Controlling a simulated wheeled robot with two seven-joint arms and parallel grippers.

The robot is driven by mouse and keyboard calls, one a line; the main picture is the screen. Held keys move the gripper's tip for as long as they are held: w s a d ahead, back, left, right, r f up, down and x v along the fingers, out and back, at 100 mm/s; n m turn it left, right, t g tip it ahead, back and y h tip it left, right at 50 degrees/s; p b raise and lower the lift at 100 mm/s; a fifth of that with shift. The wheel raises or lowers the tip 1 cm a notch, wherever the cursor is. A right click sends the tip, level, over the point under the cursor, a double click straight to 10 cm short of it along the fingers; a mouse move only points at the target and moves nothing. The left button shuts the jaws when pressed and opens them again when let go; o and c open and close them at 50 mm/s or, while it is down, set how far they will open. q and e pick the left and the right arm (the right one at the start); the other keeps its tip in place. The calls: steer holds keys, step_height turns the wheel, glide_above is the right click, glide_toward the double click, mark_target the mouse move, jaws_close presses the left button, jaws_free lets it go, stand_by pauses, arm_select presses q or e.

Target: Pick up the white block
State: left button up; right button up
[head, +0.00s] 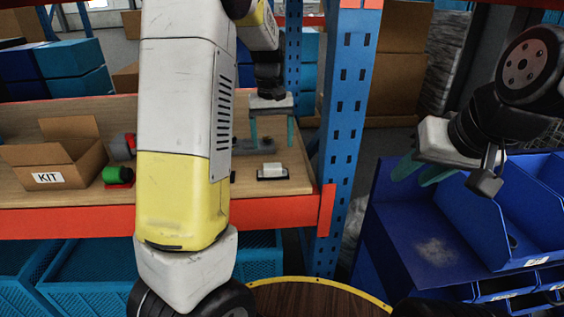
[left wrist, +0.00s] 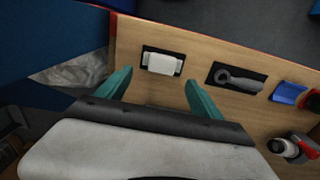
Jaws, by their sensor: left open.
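The white block (head: 271,169) lies on a small black mat (head: 260,177) near the right end of the wooden shelf. In the left wrist view the block (left wrist: 162,63) sits on its black mat beyond the fingertips, roughly centred between them. My left gripper (head: 272,145) is open and empty, with teal fingers pointing down above and behind the block, apart from it. It also shows in the left wrist view (left wrist: 159,75). My right gripper (head: 418,176) is open and empty, over the blue bins at the right.
A KIT box (head: 57,152), a green part (head: 116,174) and a red part (head: 130,142) stand on the shelf's left. A grey wrench-like tool (left wrist: 240,79) and a blue item (left wrist: 289,93) lie beside the block. A blue rack post (head: 345,130) rises right of the shelf.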

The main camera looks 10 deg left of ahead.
mark_target(272, 166)
arm_select(q)
steer(key=shift+w+f, duration=0.35)
steer(key=shift+f, duration=0.35)
steer(key=f, duration=0.7)
steer(key=shift+s+a, duration=0.15)
steer(key=shift+s, duration=0.15)
steer(key=shift+c, duration=0.3)
steer(key=c, duration=1.6)
